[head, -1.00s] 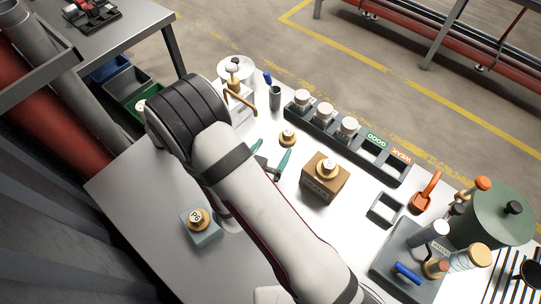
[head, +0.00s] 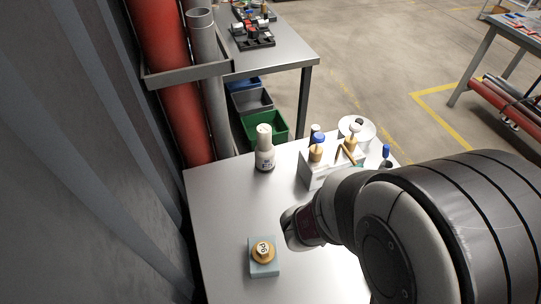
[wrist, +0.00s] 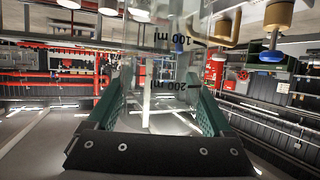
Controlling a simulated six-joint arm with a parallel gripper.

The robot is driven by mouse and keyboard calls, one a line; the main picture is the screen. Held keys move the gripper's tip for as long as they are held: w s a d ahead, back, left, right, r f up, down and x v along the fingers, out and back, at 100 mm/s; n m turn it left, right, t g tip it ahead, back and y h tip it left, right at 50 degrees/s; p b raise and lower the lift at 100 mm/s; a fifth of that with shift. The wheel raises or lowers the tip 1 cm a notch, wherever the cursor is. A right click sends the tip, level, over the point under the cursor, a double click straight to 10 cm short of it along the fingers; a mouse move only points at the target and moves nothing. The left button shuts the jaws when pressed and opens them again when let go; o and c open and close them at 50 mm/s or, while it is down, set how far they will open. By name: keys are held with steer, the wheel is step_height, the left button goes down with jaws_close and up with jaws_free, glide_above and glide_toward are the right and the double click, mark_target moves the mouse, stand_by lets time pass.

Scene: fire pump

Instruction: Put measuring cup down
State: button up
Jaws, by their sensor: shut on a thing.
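How high the cup is above the table cannot be told.
On the grey table (head: 222,215) stand a white bottle (head: 265,155), a grey rack (head: 318,182) with bottles, and a brass weight (head: 263,252) on a pale blue block (head: 264,270). The table's left part is largely bare.

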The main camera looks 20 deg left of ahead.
steer(key=w+a+r+n+g+y, duration=0.15)
steer(key=a+n+y, duration=0.4)
steer(key=a, duration=0.85)
steer(key=w+a+r+n+t+y, duration=0.1)
steer(key=w+a+n+y, duration=0.35)
steer(key=a, duration=1.05)
steer(key=s+a+f+n+g+y, duration=0.3)
steer(key=s+a+n+g+y, duration=0.4)
steer(key=a, duration=0.6)
steer(key=shift+t, duration=0.45)
steer(key=f, duration=1.4)
steer(key=shift+s+d, duration=0.2)
steer(key=shift+d, duration=0.1)
steer(key=shift+f+y, duration=0.3)
steer(key=shift+f, duration=0.1)
steer(key=shift+f, duration=0.15)
steer(key=o, duration=1.1)
